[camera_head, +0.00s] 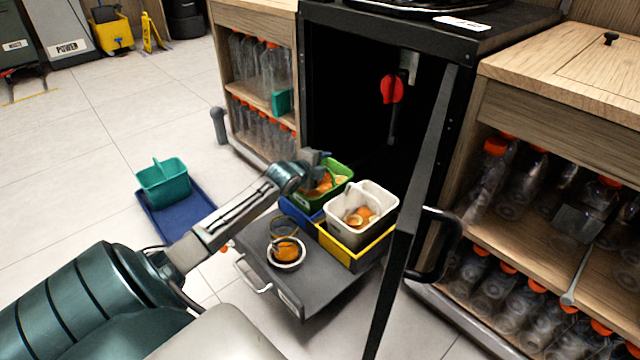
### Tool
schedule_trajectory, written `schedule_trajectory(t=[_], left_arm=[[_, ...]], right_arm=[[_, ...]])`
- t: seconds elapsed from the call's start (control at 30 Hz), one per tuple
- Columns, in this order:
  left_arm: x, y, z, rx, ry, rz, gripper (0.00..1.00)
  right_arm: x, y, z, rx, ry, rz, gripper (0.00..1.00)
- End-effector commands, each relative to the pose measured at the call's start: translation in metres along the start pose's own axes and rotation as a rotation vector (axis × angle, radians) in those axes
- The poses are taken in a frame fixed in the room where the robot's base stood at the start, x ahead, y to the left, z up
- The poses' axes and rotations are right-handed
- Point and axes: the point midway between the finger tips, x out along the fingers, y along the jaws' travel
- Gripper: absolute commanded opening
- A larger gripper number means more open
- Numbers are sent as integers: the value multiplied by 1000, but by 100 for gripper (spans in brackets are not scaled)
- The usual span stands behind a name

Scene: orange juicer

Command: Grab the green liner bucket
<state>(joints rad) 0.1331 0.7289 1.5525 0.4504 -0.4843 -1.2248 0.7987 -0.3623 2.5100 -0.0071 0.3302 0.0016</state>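The green liner bucket (342,171) holds orange peels and sits in a blue bin (299,216) on a pulled-out dark drawer (318,284) in front of the open black cabinet. My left gripper (318,160) is at the left rear part of the green bucket, over or against its rim. Its fingers are small and partly hidden, so I cannot tell whether they are open or shut, or touching the bucket. My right gripper is not in view.
A white bucket (349,201) with peels stands in a yellow bin (357,258) beside the green one. A bowl (287,263) sits on the drawer. The open cabinet door (408,230) stands to the right. A teal bucket (164,185) stands on a blue tray (196,204) on the floor.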

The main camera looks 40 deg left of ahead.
Motion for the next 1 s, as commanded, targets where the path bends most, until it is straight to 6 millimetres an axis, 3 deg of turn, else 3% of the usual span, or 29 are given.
schedule_trajectory(t=[0.03, 0.2, 1.0], left_arm=[[0, 0, 0, 0, 0, 0, 32], [0, 0, 0, 0, 0, 0, 0], [0, 1, -1, -4, 1, 1, 0]], right_arm=[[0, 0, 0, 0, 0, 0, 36], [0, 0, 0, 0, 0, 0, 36], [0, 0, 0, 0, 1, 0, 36]])
